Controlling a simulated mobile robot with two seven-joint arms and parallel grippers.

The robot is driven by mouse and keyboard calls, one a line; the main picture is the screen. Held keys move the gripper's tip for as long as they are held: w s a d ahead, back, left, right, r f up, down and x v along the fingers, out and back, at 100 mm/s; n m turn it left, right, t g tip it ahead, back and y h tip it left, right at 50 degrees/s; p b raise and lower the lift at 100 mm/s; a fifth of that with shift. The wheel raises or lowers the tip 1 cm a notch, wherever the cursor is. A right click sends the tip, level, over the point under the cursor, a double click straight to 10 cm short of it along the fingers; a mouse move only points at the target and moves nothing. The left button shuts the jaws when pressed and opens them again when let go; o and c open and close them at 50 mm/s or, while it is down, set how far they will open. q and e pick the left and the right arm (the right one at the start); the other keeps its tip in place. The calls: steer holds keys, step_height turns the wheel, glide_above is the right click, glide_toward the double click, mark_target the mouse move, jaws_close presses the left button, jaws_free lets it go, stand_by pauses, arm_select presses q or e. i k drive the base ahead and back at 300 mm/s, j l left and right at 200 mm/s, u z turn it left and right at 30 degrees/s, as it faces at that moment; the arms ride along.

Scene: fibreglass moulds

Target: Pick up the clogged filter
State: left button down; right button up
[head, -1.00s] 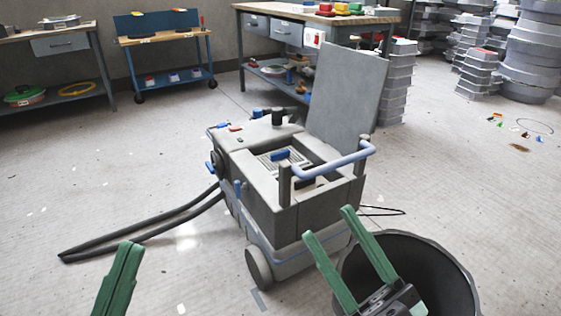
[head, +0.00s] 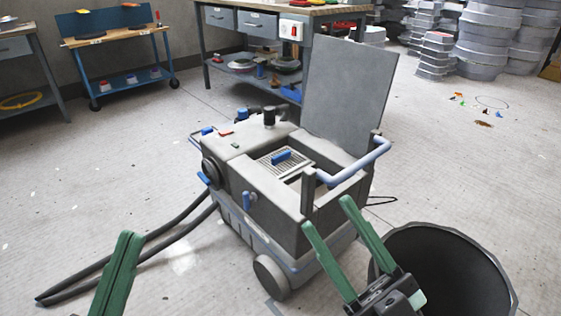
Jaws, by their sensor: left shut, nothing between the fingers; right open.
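A grey wheeled vacuum unit (head: 270,208) stands on the floor in the middle with its lid (head: 347,95) raised. A pale ribbed filter (head: 296,160) with a blue handle (head: 281,157) sits in its open top compartment. Its lower part is hidden by the walls, and I cannot tell how dirty it is. My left gripper (head: 129,240) is shut and empty at the lower left, apart from the unit. My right gripper (head: 326,214) is open and empty, in front of the unit's near right side in the picture. Neither gripper is at the filter.
A dark round bin (head: 440,262) stands at the lower right, beside my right gripper. A blue push handle (head: 357,167) crosses the unit's right end. A black hose (head: 130,258) trails left. Workbenches (head: 285,14) and stacked moulds (head: 495,38) stand behind.

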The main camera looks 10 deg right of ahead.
mark_target(285, 161)
steer(key=i+j+z, duration=0.15)
steer(key=i+j, duration=0.2)
steer(key=i+j+z, duration=0.15)
steer(key=i+j, duration=0.15)
steer(key=j, duration=0.15)
steer(key=i+j, duration=0.2)
steer(key=i, duration=0.15)
steer(key=i+j, duration=0.2)
steer(key=i, duration=0.5)
steer(key=l+z, duration=0.05)
